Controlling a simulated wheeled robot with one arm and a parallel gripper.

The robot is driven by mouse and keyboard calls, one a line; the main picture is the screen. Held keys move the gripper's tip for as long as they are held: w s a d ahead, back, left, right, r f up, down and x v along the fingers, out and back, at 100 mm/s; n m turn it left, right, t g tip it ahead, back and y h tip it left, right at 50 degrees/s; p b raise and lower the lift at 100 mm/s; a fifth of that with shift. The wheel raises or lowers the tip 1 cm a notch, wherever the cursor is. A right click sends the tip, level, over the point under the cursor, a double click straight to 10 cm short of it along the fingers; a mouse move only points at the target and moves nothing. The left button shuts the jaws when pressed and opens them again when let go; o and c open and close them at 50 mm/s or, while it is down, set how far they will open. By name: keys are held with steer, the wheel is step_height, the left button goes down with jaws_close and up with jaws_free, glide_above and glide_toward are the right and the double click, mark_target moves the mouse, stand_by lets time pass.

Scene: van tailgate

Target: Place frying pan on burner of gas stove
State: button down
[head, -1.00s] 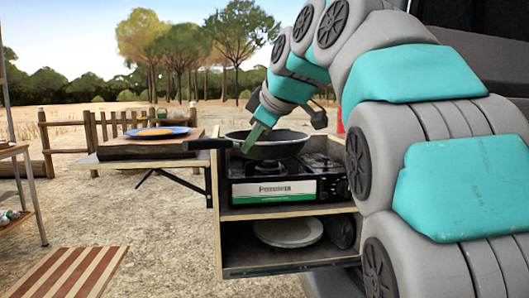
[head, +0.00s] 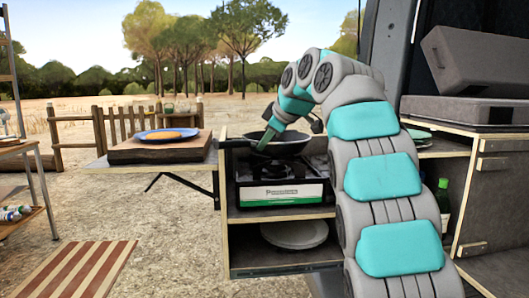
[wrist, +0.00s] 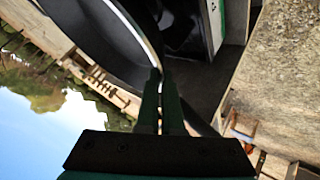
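The dark frying pan (head: 290,146) is over the gas stove (head: 280,192) in the cabinet's upper compartment, its handle pointing left. I cannot tell whether its base touches the stove. My gripper (head: 267,140) reaches down at the pan's left side, near the handle. In the wrist view, the pan (wrist: 95,45) fills the upper left, and its bright rim runs to my gripper's fingertips (wrist: 162,78). The fingers are close together on the rim.
A blue plate (head: 165,134) with orange food sits on a wooden board (head: 150,152) on the side shelf, left of the stove. A light plate (head: 294,234) lies in the lower compartment. A green bottle (head: 442,190) stands at right. A striped mat (head: 75,270) lies on the ground.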

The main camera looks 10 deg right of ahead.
mark_target(265, 154)
steer(key=shift+f, duration=1.65)
steer(key=c, duration=1.1)
jaws_free()
steer(key=shift+o, duration=0.2)
steer(key=b+v, duration=0.1)
steer(key=v, duration=1.1)
steer(key=shift+f, duration=0.15)
